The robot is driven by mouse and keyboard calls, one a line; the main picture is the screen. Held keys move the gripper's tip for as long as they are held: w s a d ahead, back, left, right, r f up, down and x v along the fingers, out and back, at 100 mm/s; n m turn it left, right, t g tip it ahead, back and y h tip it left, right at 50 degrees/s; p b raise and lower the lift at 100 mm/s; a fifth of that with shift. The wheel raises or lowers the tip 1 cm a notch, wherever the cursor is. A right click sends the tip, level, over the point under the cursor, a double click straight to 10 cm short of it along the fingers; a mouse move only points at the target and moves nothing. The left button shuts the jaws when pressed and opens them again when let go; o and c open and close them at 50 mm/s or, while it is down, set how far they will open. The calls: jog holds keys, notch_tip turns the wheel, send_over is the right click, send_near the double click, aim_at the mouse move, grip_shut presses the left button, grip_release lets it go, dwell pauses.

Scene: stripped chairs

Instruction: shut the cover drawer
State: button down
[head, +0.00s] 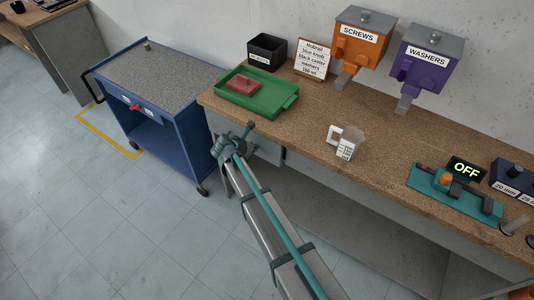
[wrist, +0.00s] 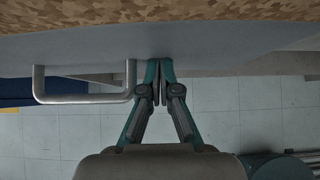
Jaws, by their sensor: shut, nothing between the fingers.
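My gripper (head: 232,146) is at the left front of the workbench, just below its edge. In the wrist view my gripper (wrist: 159,66) has its two fingers together, with nothing between them. A grey drawer front (wrist: 225,46) lies ahead of the fingertips, under the wooden bench edge. Its silver bar handle (wrist: 84,99) is just left of the fingers. Whether the fingertips touch the front is unclear. In the head view part of a grey front (head: 268,150) shows behind my arm. How far the drawer stands out cannot be told.
A green tray (head: 262,108) with a red block (head: 241,84) sits on the workbench (head: 300,112) above. A blue cart (head: 180,135) stands close on the left. Orange (head: 360,52) and purple (head: 425,70) dispensers hang behind. The floor in front is clear.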

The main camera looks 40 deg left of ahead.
jog(key=s+d+r+m+g+b, duration=0.1)
jog(key=s+d+r+m, duration=0.15)
jog(key=s, duration=0.35)
jog(key=s+d+r+m+b, duration=0.1)
jog(key=s+r+m+b, duration=0.1)
jog(key=s+m, duration=0.35)
jog(key=w+d+f+m+g+h, duration=0.1)
jog(key=w+d+f+m+g, duration=0.1)
jog(key=d+f+m, duration=0.75)
jog(key=w+d+f+m+g+h, duration=0.25)
jog(key=d+f, duration=0.25)
jog(key=d, duration=1)
jog(key=w+d+f+m+g+h, duration=0.1)
jog(key=d+f+m+g, duration=0.2)
jog(key=d+f+m, duration=0.7)
jog(key=s+d+f+m+g+y, duration=0.1)
jog(key=s+d+f+m+g, duration=0.1)
jog(key=s+d, duration=0.4)
jog(key=s+d+f+m+g+y, duration=0.1)
jog(key=s+d, duration=0.4)
jog(key=d, duration=1.2)
jog(key=s+d+f+m+g+y, duration=0.1)
jog(key=s+d+f+m+g, duration=0.2)
jog(key=d, duration=0.8)
jog(key=s+m+g, duration=0.1)
jog(key=s+m, duration=0.1)
jog(key=s, duration=0.1)
jog(key=shift+s+d, duration=0.3)
jog(key=shift+s, duration=0.05)
